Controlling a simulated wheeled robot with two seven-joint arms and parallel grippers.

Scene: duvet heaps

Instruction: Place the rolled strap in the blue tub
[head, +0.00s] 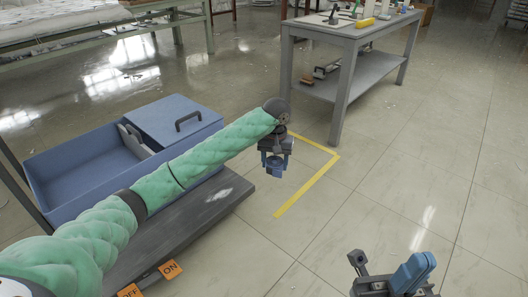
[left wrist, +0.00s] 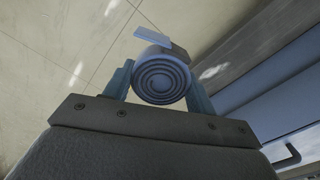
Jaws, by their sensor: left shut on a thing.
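My left gripper (head: 274,166) is shut on the rolled strap, a blue-grey coil. In the left wrist view the strap (left wrist: 161,76) shows its spiral end between the two fingers, with a flat loose end sticking out above. In the head view the gripper hangs over the floor, right of the blue tub (head: 60,196) and apart from it. The tub is open on its left part; a lid with a dark handle covers its right part. A grey item (head: 135,138) shows at the lid's edge. My right gripper (head: 390,280) is at the bottom right, its fingers apart with nothing seen between them.
The tub stands on a dark grey platform (head: 185,232) with ON and OFF labels at its front. A grey workbench (head: 340,32) with tools stands at the back right. Yellow tape (head: 306,186) marks the floor. The floor at the right is clear.

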